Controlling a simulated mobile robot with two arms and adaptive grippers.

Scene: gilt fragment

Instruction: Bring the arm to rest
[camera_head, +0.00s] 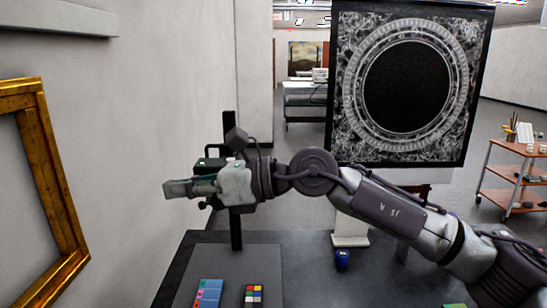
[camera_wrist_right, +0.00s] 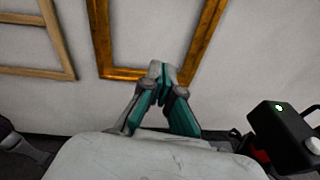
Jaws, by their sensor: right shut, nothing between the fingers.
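My right arm (camera_head: 380,205) reaches in from the lower right of the head view and stretches to the left, above the dark table. Its gripper (camera_head: 178,189) is at the left end, pointing toward the pale wall, with nothing held. In the right wrist view the gripper (camera_wrist_right: 161,72) has its two teal-lined fingers meeting at the tips. It is shut and empty, with a gilt frame behind it. My left gripper does not show in either view.
A gilt frame (camera_head: 62,185) is on the left wall. The dark table (camera_head: 300,265) below bears a colour chart (camera_head: 254,294), a blue card (camera_head: 208,292) and a small blue object (camera_head: 342,258). A large panel with a black disc (camera_head: 408,85) stands behind. A cart (camera_head: 505,180) is at right.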

